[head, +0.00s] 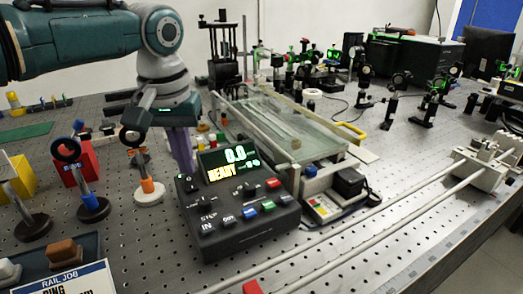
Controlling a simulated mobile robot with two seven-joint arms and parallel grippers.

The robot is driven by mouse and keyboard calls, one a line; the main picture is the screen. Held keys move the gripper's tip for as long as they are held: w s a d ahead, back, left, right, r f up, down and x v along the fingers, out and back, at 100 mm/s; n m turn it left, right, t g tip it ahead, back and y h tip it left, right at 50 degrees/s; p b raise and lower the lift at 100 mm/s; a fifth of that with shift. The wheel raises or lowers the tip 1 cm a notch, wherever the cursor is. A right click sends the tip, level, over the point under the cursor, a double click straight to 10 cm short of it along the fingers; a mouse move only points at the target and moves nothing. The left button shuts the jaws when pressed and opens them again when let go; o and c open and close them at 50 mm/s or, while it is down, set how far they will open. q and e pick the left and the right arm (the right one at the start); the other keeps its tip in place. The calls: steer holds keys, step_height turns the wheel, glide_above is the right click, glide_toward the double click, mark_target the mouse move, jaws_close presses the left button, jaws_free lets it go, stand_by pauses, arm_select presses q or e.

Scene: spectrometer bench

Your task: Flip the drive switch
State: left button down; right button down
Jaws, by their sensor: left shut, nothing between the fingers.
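A dark control box (240,223) stands on the perforated bench near the middle of the head view. Its display shows 0.0 and READY, and its sloped face carries red, green, blue and white keys. A small black lever (188,184) sits at the face's left edge; it looks like the drive switch, but its label is too small to read and its position is unclear. My left gripper (187,170) points down with its purple fingers shut and empty, just behind the box's left rear corner, close to this lever. I cannot tell whether they touch. My right gripper is out of view.
Post-mounted rings (90,207) and coloured blocks stand left of the box. A glass-topped rail frame (290,125) lies behind it.

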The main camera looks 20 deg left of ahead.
arm_select(q)
steer(key=shift+f+b, duration=0.4)
steer(key=shift+f, duration=0.25)
steer(key=shift+r, duration=0.1)
step_height(320, 180, up, 7)
steer(key=p, duration=0.8)
stand_by(0.5)
